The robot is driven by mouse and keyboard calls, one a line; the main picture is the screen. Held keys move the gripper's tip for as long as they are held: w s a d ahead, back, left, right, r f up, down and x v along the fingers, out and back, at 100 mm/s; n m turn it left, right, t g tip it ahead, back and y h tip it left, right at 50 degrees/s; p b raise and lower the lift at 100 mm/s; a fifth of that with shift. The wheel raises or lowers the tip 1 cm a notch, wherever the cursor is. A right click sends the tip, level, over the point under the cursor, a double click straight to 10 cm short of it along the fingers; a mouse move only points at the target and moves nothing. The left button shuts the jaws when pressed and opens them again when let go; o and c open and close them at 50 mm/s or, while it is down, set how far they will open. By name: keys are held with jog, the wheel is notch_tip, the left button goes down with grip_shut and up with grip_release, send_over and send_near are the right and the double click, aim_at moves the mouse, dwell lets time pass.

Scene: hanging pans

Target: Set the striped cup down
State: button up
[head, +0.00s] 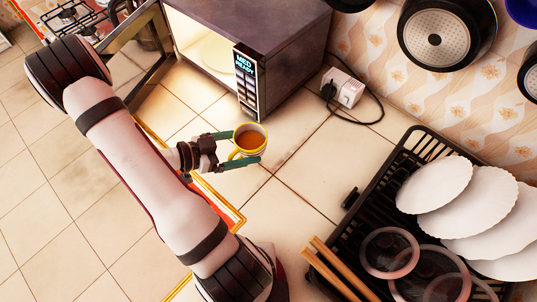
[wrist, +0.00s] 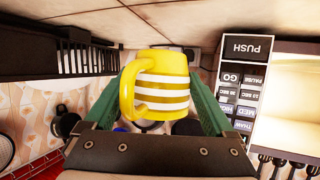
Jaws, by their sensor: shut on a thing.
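The striped cup (head: 249,138) is yellow with white bands and holds a brown liquid. In the head view it is upright between the green fingers of my gripper (head: 238,149), over the tiled counter in front of the microwave. The wrist view shows the cup (wrist: 158,85) with its yellow handle towards the camera. My gripper (wrist: 158,98) is shut on the cup, one finger on each side. I cannot tell whether the cup's base touches the counter.
An open microwave (head: 262,40) stands behind the cup, its door swung to the left. A black dish rack (head: 392,175) with white plates, glasses and chopsticks is at the right. A white socket box (head: 345,90) with a cable sits at the wall. Tiles between cup and rack are clear.

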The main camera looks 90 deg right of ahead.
notch_tip(320, 180, down, 6)
jog(key=shift+f, duration=0.1)
jog(key=shift+f, duration=0.1)
jog(key=o, duration=1.4)
jog(key=shift+o, duration=0.2)
